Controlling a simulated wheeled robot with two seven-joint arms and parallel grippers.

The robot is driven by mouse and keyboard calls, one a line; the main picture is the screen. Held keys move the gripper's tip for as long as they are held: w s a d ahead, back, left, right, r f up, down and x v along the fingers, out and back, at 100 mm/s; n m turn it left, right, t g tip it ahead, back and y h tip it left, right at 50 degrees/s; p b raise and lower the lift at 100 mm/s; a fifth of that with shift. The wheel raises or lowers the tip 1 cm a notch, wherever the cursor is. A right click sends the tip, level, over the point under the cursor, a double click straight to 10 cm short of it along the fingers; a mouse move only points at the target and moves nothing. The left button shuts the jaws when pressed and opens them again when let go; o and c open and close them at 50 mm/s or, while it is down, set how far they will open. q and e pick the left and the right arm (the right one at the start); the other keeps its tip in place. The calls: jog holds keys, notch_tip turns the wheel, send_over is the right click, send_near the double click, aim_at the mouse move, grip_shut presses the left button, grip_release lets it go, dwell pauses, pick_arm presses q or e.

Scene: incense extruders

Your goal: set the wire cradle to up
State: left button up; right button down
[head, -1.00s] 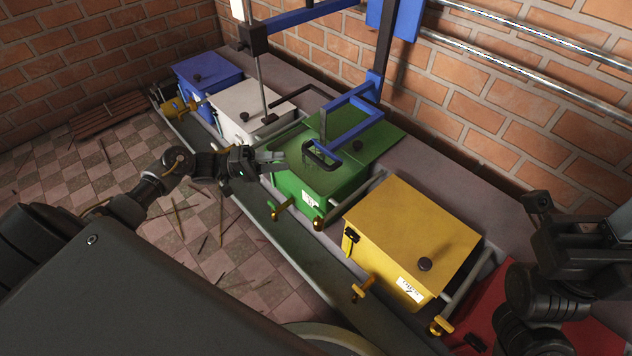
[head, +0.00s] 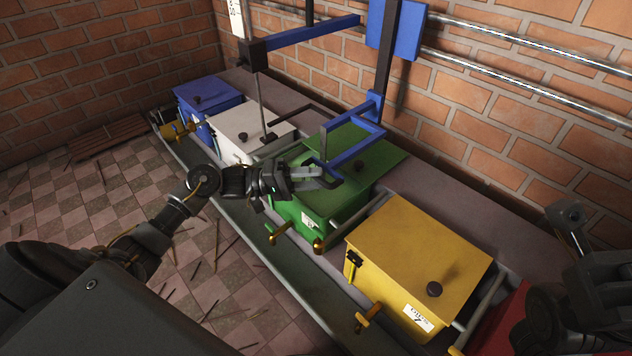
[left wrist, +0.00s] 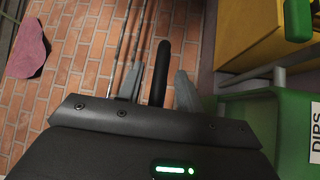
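My left gripper is at the bar, over the green box's front part. In the left wrist view, the black bar (left wrist: 160,72) appears between the two grey fingers of the left gripper (left wrist: 158,88), with gaps on both sides. My right gripper (head: 572,232) is at the right edge, partly cut off, its fingers unclear.
Blue (head: 207,98), white (head: 250,131) and yellow (head: 415,262) boxes stand in the row beside the green one. A blue overhead arm (head: 310,32) with a hanging rod reaches over the white box. A brick wall (head: 510,110) stands behind. The tiled floor in front is mostly open.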

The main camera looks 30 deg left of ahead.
pick_arm(q)
jog(key=shift+w+d+r, duration=0.15)
jog(key=shift+w+d, duration=0.15)
jog(key=shift+d, duration=0.3)
grip_shut()
